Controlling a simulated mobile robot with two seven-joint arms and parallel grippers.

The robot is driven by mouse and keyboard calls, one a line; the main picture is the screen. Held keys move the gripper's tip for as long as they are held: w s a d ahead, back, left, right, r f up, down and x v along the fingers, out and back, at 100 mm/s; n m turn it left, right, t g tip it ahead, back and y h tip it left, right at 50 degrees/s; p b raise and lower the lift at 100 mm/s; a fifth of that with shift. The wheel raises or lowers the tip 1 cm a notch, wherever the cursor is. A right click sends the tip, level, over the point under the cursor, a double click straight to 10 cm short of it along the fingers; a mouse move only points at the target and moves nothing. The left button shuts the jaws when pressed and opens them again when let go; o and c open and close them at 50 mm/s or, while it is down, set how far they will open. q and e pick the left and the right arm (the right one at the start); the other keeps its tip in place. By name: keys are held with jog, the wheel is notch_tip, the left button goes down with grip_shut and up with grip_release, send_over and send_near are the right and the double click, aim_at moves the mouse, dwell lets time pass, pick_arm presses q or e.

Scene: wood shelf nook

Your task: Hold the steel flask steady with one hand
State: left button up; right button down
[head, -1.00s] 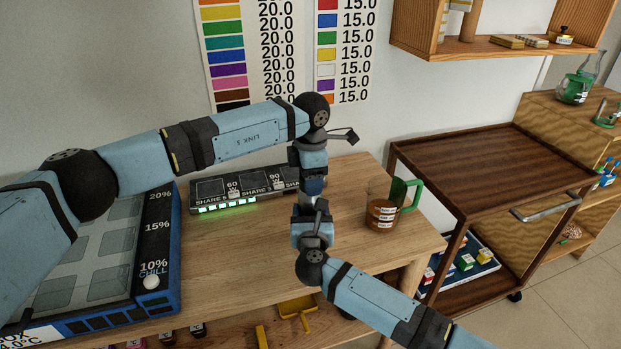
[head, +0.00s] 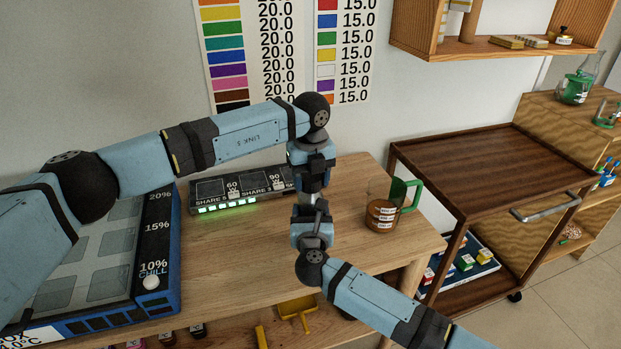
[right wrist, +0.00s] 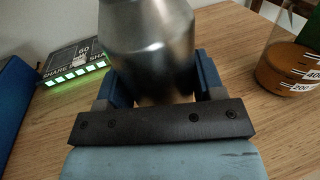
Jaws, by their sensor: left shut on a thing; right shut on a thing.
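The steel flask (right wrist: 150,40) is a shiny grey metal body with a rounded shoulder, upright between the blue fingers of my right gripper (right wrist: 163,84). Its base is hidden behind the gripper. In the head view only a small part of the flask (head: 312,189) shows between my two grippers. My right gripper (head: 309,207) is shut on it from the near side. My left gripper (head: 311,174) points down from above and is shut at the flask's upper end. The part it grips is hidden.
A measuring jug (head: 381,214) with brown contents and a green handle stands right of the grippers. A dark display strip (head: 243,188) lies behind, and a blue-edged chill box (head: 155,245) is at left. The wooden table (head: 245,265) is clear in front.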

aim_at(311, 177)
pick_arm(q)
jog(key=shift+r, duration=0.15)
dwell(0.4)
jog(key=shift+r, duration=0.95)
jog(key=shift+r, duration=2.05)
pick_arm(e)
jog(key=shift+c, duration=0.8)
grip_release()
